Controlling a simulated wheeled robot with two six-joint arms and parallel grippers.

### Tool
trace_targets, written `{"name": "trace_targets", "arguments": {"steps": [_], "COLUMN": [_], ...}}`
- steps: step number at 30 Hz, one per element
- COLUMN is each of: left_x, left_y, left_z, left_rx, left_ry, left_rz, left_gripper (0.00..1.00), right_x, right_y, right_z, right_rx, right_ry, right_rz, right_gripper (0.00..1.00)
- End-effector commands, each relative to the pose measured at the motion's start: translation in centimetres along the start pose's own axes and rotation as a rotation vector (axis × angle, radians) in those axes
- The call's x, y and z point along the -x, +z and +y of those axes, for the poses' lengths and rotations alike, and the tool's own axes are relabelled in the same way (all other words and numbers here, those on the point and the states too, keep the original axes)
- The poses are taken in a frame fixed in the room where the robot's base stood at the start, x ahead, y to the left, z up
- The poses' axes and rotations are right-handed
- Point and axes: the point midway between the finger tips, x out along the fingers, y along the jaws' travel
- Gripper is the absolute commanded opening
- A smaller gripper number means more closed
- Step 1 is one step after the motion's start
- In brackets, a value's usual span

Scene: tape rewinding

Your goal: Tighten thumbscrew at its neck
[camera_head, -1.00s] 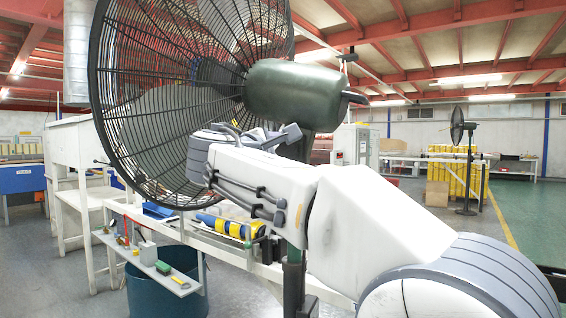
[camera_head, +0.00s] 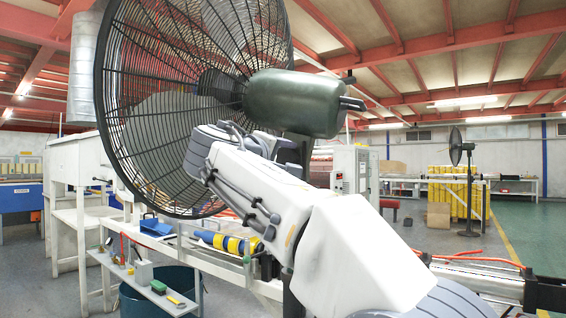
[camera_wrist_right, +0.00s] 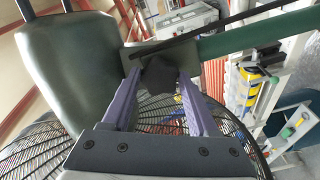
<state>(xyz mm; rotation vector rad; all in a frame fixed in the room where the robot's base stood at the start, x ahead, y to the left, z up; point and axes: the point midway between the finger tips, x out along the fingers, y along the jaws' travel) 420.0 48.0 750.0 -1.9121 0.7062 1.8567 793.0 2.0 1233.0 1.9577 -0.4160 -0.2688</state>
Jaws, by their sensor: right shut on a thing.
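The large fan has a black wire cage (camera_head: 150,110) and a dark green motor housing (camera_head: 292,103) in the head view. Its neck below the housing is mostly hidden behind my right arm there. In the right wrist view the housing (camera_wrist_right: 75,65) is at left and the green pole (camera_wrist_right: 255,38) runs to the upper right. My right gripper (camera_wrist_right: 160,82) is shut on the dark thumbscrew (camera_wrist_right: 160,72) at the neck, its purple-grey fingers on both sides of it. In the head view its fingertips are hidden behind my wrist. My left gripper is not in view.
The fan cage lies close under my right gripper in the wrist view. A shelf with small tools (camera_head: 150,290) and a blue bin (camera_head: 190,283) are at lower left. A second fan (camera_head: 457,147) stands far off at right. Open floor lies at far right.

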Motion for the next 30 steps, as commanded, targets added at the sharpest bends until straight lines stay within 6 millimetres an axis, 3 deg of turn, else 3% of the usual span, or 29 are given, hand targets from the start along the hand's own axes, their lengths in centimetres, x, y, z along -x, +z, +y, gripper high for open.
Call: {"name": "trace_targets", "arguments": {"steps": [18,19,21,30], "left_x": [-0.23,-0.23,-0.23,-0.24], "left_y": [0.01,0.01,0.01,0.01], "left_z": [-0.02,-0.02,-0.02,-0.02], "left_rx": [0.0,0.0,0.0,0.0], "left_ry": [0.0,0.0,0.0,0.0], "left_rz": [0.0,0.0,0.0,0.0], "left_gripper": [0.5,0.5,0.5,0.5], "right_x": [-0.02,-0.02,-0.02,0.05], "right_y": [0.07,0.07,0.06,0.02], "right_z": [-0.15,-0.15,-0.14,-0.08], "right_rx": [-0.041,-0.041,-0.04,-0.04], "right_ry": [-0.002,-0.002,-0.002,-0.001], "right_rz": [-0.004,-0.004,-0.003,-0.001], "right_gripper": [0.04,0.67,0.9,0.9]}}
